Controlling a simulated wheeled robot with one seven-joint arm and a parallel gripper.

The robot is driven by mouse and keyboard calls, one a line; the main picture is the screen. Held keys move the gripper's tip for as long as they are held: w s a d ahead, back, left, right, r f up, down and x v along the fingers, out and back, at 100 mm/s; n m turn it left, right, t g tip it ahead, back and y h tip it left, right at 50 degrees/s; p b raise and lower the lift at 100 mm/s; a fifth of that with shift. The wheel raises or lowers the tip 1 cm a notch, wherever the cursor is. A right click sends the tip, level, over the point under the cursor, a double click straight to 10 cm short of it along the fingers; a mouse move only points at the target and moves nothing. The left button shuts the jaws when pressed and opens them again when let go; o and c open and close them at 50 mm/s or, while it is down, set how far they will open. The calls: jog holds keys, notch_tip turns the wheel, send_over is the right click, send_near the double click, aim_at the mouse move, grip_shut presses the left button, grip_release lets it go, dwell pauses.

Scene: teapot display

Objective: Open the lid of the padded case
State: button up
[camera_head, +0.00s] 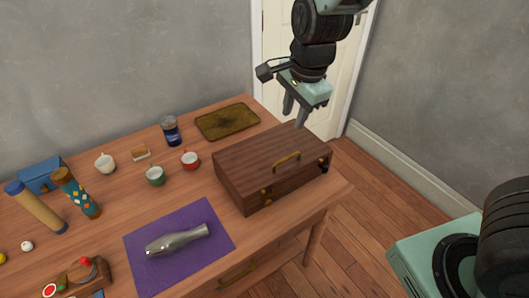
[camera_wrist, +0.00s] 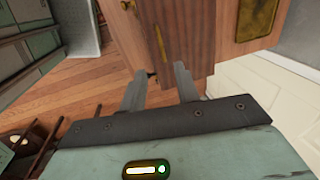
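The padded case (camera_head: 250,160) is a dark brown wooden box with a brass handle (camera_head: 286,161) and brass clasps on its front. It stands at the right end of the table with its lid shut. In the wrist view the case (camera_wrist: 190,45) shows at the top, with its handle (camera_wrist: 160,44) beyond the fingers. My gripper (camera_head: 294,119) is above the back right part of the case, pointing down. In the wrist view its two fingers (camera_wrist: 160,85) are apart with nothing between them. It appears clear of the case. The inside of the case is hidden.
A brown-gold tray (camera_head: 227,121) lies behind the case. A purple mat (camera_head: 140,275) with a metal shaker (camera_head: 176,241) lies in front left. Cups, a dark jar (camera_head: 170,131) and tubes stand farther left. A white door (camera_head: 345,75) and open floor are to the right.

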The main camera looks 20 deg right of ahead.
aim_at(282, 162)
jog(key=w+f, duration=0.1)
jog(key=f, duration=0.4)
jog(key=w+f, duration=0.1)
jog(key=f, duration=0.5)
jog(key=w+a+f+b, duration=0.1)
jog(key=f, duration=0.4)
jog(key=shift+f, duration=0.2)
grip_shut()
